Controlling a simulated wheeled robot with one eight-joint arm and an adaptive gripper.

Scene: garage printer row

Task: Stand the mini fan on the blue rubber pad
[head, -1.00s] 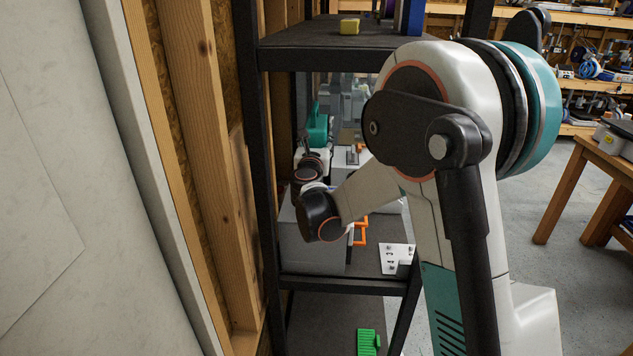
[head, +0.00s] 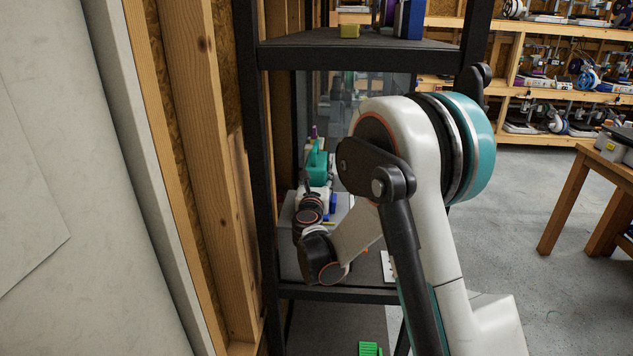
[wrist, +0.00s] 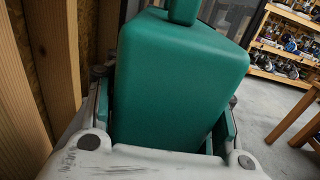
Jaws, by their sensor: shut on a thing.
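A teal block with a short stem on top stands between my gripper's fingers; I take it for the mini fan (wrist: 178,80), and its upper end is cut off in the wrist view. In the head view the teal body (head: 317,165) shows at the far end of my arm, roughly upright, inside the middle shelf bay. My gripper (wrist: 165,115) is shut on it, with a finger at either side. A small blue piece (head: 333,203) shows beside the gripper; I cannot tell if it is the rubber pad. My arm hides much of the shelf.
A black shelf rack surrounds the arm: the upper board (head: 350,50) is above, the middle board (head: 340,293) below. Wooden studs (head: 185,150) and a wall stand close at left. A green piece (head: 369,349) lies lower down. A wooden table (head: 580,195) is at right, over open floor.

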